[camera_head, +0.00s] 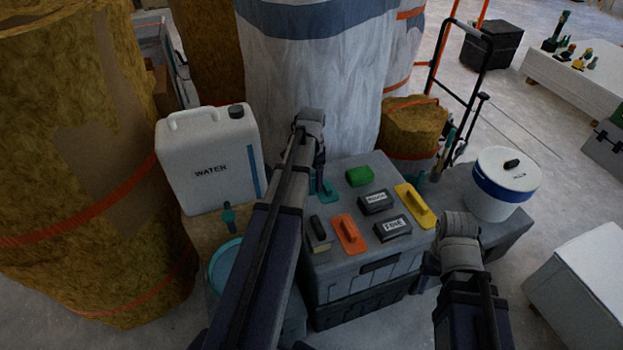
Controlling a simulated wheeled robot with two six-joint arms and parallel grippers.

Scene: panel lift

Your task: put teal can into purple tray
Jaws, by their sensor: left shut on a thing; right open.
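No teal can or purple tray can be made out. My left arm reaches over the grey toolbox, and its gripper (319,184) points down at the toolbox's back left. It is shut on what looks like a teal-based hand float (330,194); the fingers and arm partly hide it. My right gripper (428,272) is open beside the toolbox's front right corner, low and partly hidden by its own wrist.
The grey toolbox (345,277) bears an orange float (348,233), a yellow float (414,205), a green block (359,176) and two dark labelled blocks. A white water canister (207,165), teal bucket (222,262) and white lidded bucket (503,185) stand around it.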

